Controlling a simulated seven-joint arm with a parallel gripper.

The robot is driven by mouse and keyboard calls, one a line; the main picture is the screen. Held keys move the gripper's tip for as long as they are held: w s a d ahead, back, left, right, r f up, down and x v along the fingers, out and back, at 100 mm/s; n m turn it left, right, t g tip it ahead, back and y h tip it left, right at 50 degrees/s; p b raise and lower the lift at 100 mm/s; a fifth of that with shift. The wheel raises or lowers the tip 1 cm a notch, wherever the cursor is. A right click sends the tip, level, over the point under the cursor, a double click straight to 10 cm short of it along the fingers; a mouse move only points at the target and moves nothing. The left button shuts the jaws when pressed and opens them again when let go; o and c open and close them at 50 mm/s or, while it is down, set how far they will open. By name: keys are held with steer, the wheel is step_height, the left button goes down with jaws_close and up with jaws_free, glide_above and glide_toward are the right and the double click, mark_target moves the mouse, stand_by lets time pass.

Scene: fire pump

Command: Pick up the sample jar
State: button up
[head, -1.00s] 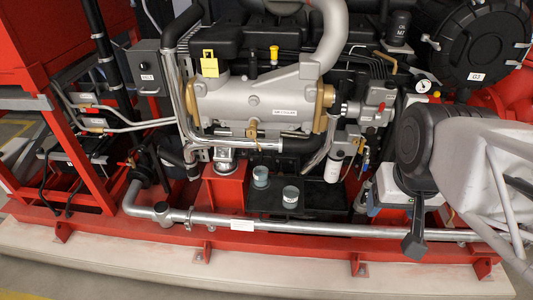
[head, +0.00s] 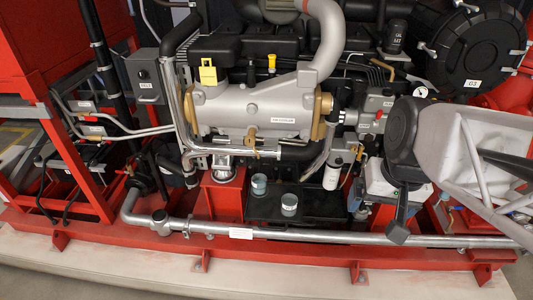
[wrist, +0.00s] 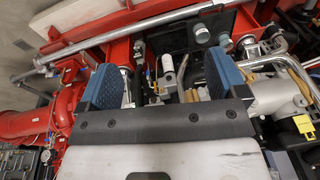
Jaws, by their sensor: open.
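Two small grey-green jars stand upright near the black tray (head: 325,208) below the engine. One jar (head: 259,184) is at the tray's back left; the other jar (head: 289,204) is nearer the front. Which one is the sample jar I cannot tell. In the wrist view the jars (wrist: 201,33) show small near the top, beyond my gripper and apart from it. My gripper (wrist: 163,72) is open, its two blue-padded fingers wide apart with nothing held between them. In the head view my arm comes in from the right, clear of both jars.
A silver pipe (head: 330,231) runs along the red base frame in front of the tray. A white filter canister (head: 333,172) hangs at the tray's right. The engine (head: 250,105) rises behind. A red pedestal (head: 224,195) stands left of the tray.

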steer(key=w+a+f+m+g+y, duration=0.25)
steer(key=w+a+f, duration=0.25)
steer(key=w, duration=0.4)
steer(key=w+a+f+m+g+y, duration=0.1)
steer(key=w+a+f+m+y, duration=0.25)
steer(key=w, duration=0.45)
steer(key=w+a+f+m+g+y, duration=0.2)
steer(key=w+a+f+y, duration=0.3)
steer(key=w, duration=0.4)
steer(key=w+a+f+m+y, duration=0.3)
steer(key=w+a+f+m, duration=0.15)
steer(key=w+f, duration=0.65)
steer(key=m+t+y, duration=0.3)
steer(key=m+t, duration=0.1)
glide_toward(259, 180)
steer(key=shift+g, duration=0.25)
steer(key=s+a+r, duration=0.2)
steer(key=r, duration=0.1)
steer(key=shift+s+r, duration=0.2)
steer(key=shift+s, duration=0.05)
steer(key=shift+w+d+f+m, duration=0.15)
steer(key=shift+f+m, duration=0.1)
steer(key=shift+f, duration=0.25)
steer(key=shift+a, duration=1.35)
steer(key=shift+a, duration=0.1)
steer(key=shift+a, duration=2.5)
